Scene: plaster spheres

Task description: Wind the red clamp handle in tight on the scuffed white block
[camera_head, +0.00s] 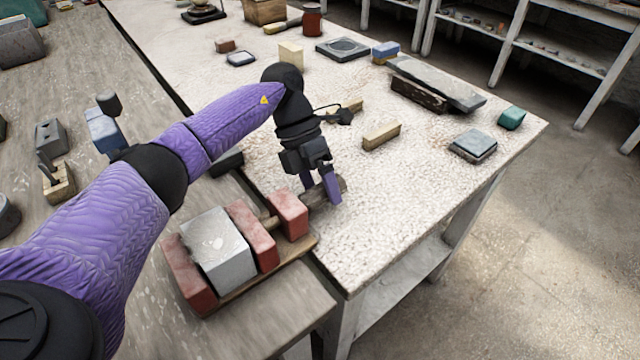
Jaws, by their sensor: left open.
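The clamp has a brown base (262,275) and red blocks: an outer jaw (186,272), an inner jaw (252,238) and an end block (289,214). The scuffed white block (216,248) sits between the two jaws. I cannot tell whether a thin gap is left beside it. A short screw shows between the inner jaw and end block. The handle (316,197), grey-brown rather than red here, lies beyond the end block. My left gripper (320,192) points down over the handle, its purple fingers apart around it; contact is unclear. My right gripper is out of view.
The clamp stands near the corner of a grey wooden bench (275,320), beside a speckled white table (390,210). A tan bar (381,136), a dark slab (436,83) and a grey-topped box (473,146) lie farther right. White table around the gripper's right is clear.

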